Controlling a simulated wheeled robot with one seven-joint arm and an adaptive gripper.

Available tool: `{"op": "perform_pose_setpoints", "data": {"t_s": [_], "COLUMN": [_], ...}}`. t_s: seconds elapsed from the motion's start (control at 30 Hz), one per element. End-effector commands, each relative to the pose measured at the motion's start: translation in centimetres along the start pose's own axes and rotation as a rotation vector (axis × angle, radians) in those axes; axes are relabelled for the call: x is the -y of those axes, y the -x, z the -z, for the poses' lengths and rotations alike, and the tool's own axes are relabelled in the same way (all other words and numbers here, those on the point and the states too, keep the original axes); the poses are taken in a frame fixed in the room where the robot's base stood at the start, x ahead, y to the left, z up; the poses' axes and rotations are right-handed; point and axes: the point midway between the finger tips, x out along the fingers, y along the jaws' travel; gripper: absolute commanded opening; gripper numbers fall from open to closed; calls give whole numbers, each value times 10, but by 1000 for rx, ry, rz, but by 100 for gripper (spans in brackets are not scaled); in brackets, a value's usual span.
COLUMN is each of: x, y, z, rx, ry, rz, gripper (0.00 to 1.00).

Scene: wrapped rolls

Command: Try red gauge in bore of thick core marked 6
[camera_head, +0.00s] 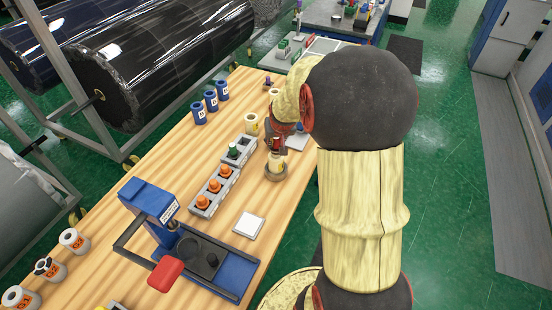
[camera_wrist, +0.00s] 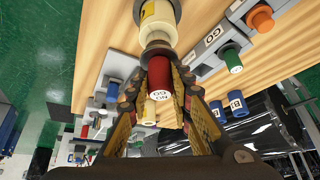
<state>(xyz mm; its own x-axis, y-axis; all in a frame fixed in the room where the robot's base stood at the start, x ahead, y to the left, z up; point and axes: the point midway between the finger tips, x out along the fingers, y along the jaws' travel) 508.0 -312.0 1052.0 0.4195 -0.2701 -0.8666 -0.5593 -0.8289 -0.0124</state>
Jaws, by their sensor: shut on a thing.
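My gripper (camera_wrist: 160,88) is shut on the red gauge (camera_wrist: 158,72), whose white label reads NO GO. The gauge's grey metal end meets the near end of a cream core with a yellow label (camera_wrist: 160,25). How far that end is inside the bore cannot be told. The label's mark is not clearly readable. In the head view the cream core (camera_head: 276,161) stands upright in a round holder (camera_head: 276,174), with my gripper (camera_head: 277,143) just above it.
A grey rack holds a green gauge (camera_head: 234,151) marked GO in the wrist view. Another holds orange pieces (camera_head: 214,186). A cream core (camera_head: 251,123) and blue cores (camera_head: 211,100) stand nearby. A blue press (camera_head: 150,208) with a red handle and a white pad (camera_head: 249,225) occupy the nearer table.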

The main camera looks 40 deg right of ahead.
Motion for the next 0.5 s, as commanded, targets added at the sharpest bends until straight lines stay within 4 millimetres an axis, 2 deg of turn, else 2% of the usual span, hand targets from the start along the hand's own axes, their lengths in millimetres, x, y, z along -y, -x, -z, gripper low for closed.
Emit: {"op": "perform_pose_setpoints", "data": {"t_s": [0.5], "x": [0], "y": [16], "z": [8], "rx": [2], "ry": [0], "rz": [0], "gripper": [0]}}
